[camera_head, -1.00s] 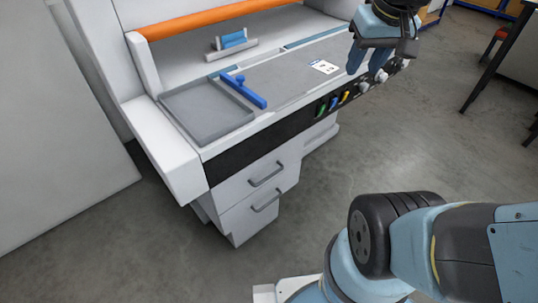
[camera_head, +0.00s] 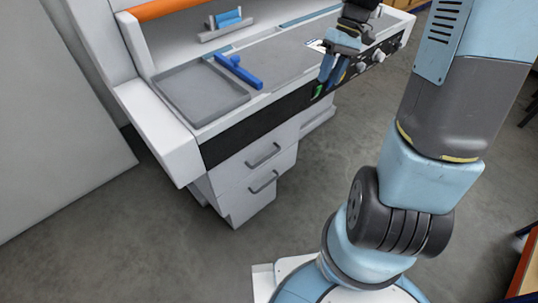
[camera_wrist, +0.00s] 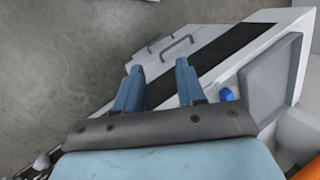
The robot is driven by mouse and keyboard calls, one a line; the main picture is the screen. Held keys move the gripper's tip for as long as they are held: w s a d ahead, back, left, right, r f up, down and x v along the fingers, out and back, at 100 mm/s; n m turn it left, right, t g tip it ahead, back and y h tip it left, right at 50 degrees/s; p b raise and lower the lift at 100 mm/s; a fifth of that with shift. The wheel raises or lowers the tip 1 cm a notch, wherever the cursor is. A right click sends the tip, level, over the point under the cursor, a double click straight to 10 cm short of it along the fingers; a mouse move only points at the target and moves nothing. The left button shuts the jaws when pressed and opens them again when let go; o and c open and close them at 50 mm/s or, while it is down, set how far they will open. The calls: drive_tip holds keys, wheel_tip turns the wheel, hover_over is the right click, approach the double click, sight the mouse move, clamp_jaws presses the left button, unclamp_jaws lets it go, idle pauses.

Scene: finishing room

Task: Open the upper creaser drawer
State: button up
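The white creaser cabinet has two drawers below its black front strip. The upper drawer (camera_head: 241,166) looks closed, with a grey bar handle (camera_head: 263,155) across its front. The lower drawer (camera_head: 247,198) has a similar handle and also looks closed. Both handles show in the wrist view, the nearer one, likely the upper drawer's handle (camera_wrist: 176,48), beyond my fingertips. My gripper (camera_head: 325,82) is open, its two blue fingers apart and empty. It is in front of the control strip, above and to the right of the drawer handles. My gripper also shows in the wrist view (camera_wrist: 158,68).
A grey tray (camera_head: 203,98) and a blue-handled tool (camera_head: 240,72) lie on the creaser top. Knobs (camera_head: 364,67) stick out of the front strip near my gripper. The floor (camera_head: 150,235) before the drawers is clear.

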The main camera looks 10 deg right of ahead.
drive_tip(key=w+f+g+y, duration=0.2)
drive_tip(key=w+f+y, duration=0.1)
drive_tip(key=f, duration=0.7)
drive_tip(key=t+y, duration=0.1)
drive_tip(key=y, duration=1.1)
approach(271, 154)
drive_tip(key=shift+n, duration=0.4)
drive_tip(key=x, duration=0.6)
drive_tip(key=f+x, duration=0.1)
drive_tip(key=x, duration=0.3)
drive_tip(key=shift+s+a+r, duration=0.1)
drive_tip(key=shift+a, duration=0.05)
drive_tip(key=shift+c, duration=0.3)
clamp_jaws()
